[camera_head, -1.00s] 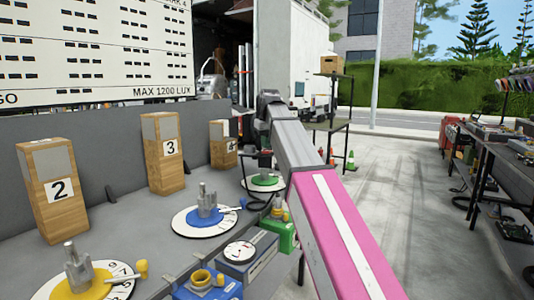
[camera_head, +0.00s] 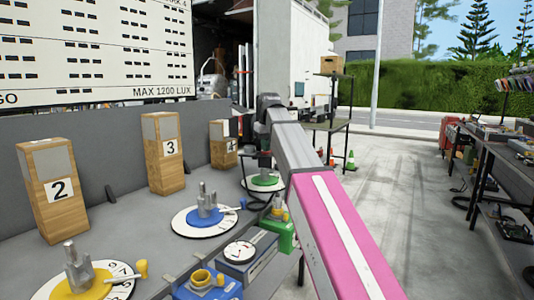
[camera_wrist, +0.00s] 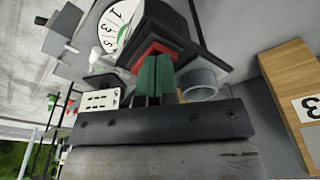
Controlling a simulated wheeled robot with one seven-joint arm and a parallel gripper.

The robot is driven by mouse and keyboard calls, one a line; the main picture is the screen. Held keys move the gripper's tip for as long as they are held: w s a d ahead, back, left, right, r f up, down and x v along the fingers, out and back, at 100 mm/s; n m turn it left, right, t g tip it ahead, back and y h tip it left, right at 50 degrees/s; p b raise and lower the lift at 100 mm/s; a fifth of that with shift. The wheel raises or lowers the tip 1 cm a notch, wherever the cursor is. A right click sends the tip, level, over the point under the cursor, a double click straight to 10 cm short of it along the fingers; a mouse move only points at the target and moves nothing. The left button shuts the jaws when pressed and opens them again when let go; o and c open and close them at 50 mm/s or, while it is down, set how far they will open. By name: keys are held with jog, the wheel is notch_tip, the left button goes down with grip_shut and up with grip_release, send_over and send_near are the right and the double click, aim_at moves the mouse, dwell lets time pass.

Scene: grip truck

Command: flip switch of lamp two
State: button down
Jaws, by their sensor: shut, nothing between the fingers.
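The wooden block labelled 2 (camera_head: 60,210) stands upright at the left of the grey bench in the head view. In front of it is a dial with a yellow centre (camera_head: 92,283), a grey upright fitting and a yellow-tipped lever (camera_head: 141,271). I cannot tell which part is the lamp's switch. My gripper (camera_head: 264,158) is far from block 2, over the dial with a green centre (camera_head: 265,181). In the wrist view its green fingers (camera_wrist: 155,74) are together, with no held object visible. Block 2 is not seen there.
Blocks labelled 3 (camera_head: 163,155) and 4 (camera_head: 223,145) stand farther back. A blue-centred dial (camera_head: 205,217) lies between the yellow and green ones. A grey meter box (camera_head: 243,256) and a green case (camera_head: 281,230) sit along the bench's front. A paved aisle is clear at right.

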jog(key=shift+r, duration=3.45)
jog(key=shift+s, duration=0.1)
